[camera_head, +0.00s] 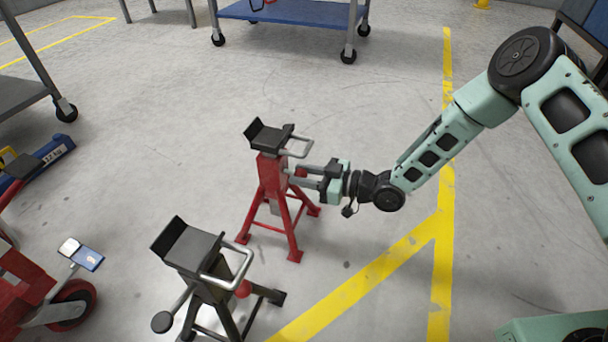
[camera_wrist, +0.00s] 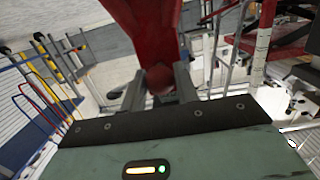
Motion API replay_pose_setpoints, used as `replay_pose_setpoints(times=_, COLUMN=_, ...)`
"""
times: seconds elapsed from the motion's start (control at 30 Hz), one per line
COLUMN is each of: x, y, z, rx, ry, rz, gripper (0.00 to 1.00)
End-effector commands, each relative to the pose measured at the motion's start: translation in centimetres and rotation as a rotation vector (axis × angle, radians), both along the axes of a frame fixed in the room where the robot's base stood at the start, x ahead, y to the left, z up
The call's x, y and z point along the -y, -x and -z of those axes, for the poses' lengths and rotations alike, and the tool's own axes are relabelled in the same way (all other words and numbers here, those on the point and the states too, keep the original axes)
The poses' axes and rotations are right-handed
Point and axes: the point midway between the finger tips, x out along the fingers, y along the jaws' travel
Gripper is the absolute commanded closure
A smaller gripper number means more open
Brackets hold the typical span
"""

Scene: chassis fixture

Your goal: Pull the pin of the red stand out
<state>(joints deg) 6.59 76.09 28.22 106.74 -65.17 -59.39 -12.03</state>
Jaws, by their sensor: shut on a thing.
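The red stand (camera_head: 270,177) stands upright on the floor near the middle of the head view, with a black saddle (camera_head: 270,137) and a grey metal handle at its top. My gripper (camera_head: 298,174) reaches in from the right, level with the stand's upper body. In the wrist view the red stand (camera_wrist: 148,30) fills the top middle. My gripper's two fingers (camera_wrist: 160,85) are there on either side of a small dark red round end, which appears to be the pin (camera_wrist: 159,80). The rest of the pin is hidden, and I cannot tell how far it sits in the stand.
A black stand (camera_head: 205,270) with a similar saddle and handle stands in front, to the left. A red wheeled thing (camera_head: 25,285) is at the lower left. A blue cart (camera_head: 290,12) stands at the back. Floor to the right of the red stand is clear, with yellow lines (camera_head: 400,245).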

Motion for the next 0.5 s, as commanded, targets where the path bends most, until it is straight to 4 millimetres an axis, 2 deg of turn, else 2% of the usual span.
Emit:
replay_pose_setpoints(times=0.23, x=0.2, y=0.1, z=0.0, rx=0.0, ry=0.001, rz=0.0, gripper=0.93)
replay_pose_setpoints(times=0.5, x=1.5, y=0.5, z=0.0, rx=-0.001, ry=0.002, rz=0.001, gripper=0.93)
